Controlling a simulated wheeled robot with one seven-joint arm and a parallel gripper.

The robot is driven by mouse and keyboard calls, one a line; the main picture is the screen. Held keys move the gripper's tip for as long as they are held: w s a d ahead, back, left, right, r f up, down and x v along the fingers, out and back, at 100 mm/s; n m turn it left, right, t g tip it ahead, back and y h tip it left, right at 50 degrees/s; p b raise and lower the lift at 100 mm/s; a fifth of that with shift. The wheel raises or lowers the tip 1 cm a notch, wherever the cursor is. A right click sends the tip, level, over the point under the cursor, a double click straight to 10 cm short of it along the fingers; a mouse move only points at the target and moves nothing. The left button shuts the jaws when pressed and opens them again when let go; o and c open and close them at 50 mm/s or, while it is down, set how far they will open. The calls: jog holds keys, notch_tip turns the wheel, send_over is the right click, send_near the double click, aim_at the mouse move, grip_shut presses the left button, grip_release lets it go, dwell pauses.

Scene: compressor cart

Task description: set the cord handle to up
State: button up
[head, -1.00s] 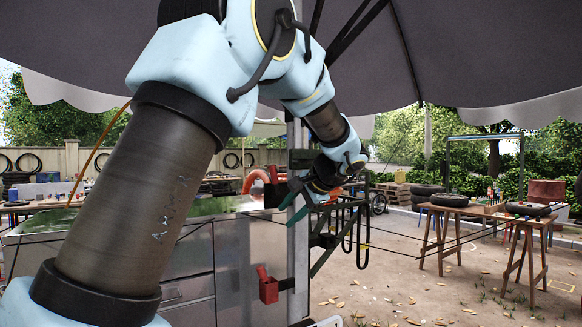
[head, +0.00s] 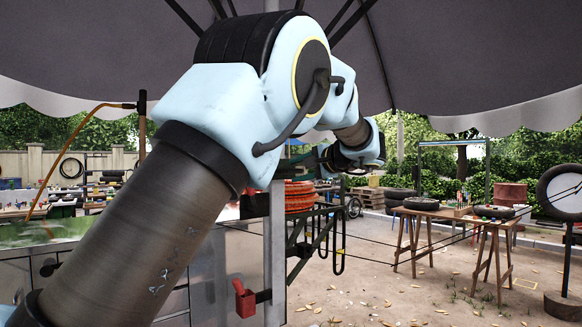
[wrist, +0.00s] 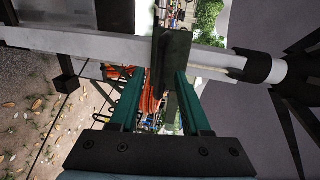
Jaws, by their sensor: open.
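My gripper (wrist: 160,74) is open, its two teal fingers spread in the wrist view. A dark, flat bar (wrist: 177,55) crosses in front of the pale pole (wrist: 100,46) and stands between the fingers, nearer the right one. It may be the cord handle; I cannot tell for sure, nor whether a finger touches it. A red holder-like piece (head: 245,301) sits low on a black bracket by the pole.
A black rack (head: 325,225) with hanging loops and an orange coiled hose (head: 299,196) is right of the pole. The umbrella canopy (head: 460,60) spreads overhead.

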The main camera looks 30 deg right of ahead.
aim_at(293, 172)
jog(key=shift+p+x, duration=0.35)
jog(key=shift+x, duration=1.2)
grip_shut()
jog(key=shift+f, duration=0.15)
